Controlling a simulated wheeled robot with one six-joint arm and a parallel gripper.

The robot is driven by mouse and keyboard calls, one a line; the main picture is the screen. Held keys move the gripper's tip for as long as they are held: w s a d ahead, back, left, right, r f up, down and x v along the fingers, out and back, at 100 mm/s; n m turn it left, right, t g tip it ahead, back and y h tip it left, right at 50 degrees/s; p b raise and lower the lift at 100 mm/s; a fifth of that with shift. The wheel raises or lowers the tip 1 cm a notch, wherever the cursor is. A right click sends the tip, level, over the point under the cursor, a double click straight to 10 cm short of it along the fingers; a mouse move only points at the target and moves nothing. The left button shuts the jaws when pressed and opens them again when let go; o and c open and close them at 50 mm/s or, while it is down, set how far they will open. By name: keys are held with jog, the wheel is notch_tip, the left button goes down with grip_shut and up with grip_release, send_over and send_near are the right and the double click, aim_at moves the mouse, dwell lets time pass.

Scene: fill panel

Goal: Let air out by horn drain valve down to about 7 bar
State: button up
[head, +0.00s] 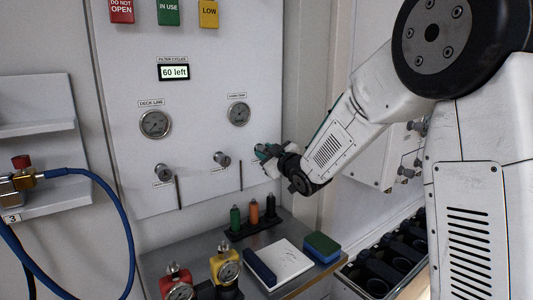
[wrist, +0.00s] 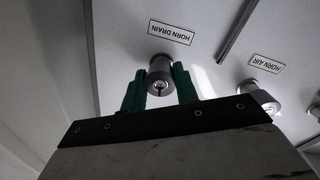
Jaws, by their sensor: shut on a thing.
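The horn drain valve (wrist: 159,78) is a round metal knob on the panel, under its upside-down "HORN DRAIN" label (wrist: 170,32) in the wrist view. My gripper (wrist: 160,90) has its green fingers on both sides of the knob and is shut on it. In the head view my gripper (head: 265,153) is at the panel's right side and hides that knob. A round gauge (head: 238,113) sits above and left of my gripper; its label and needle are too small to read. The deck line gauge (head: 155,123) is further left.
The horn air knob (wrist: 257,96) is beside the drain knob. Another knob (head: 162,172) is lower left on the panel (head: 200,45). A shelf below holds colored bottles (head: 254,211), a white pad (head: 285,262) and yellow and red gauges. A blue hose (head: 110,190) hangs left.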

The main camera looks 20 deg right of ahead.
jog(key=shift+f+n, duration=0.15)
jog(key=shift+n, duration=2.05)
jog(key=o, duration=1)
jog(key=shift+a, duration=0.1)
jog(key=shift+c, duration=0.2)
jog(key=v, duration=0.8)
jog(key=shift+w, duration=0.1)
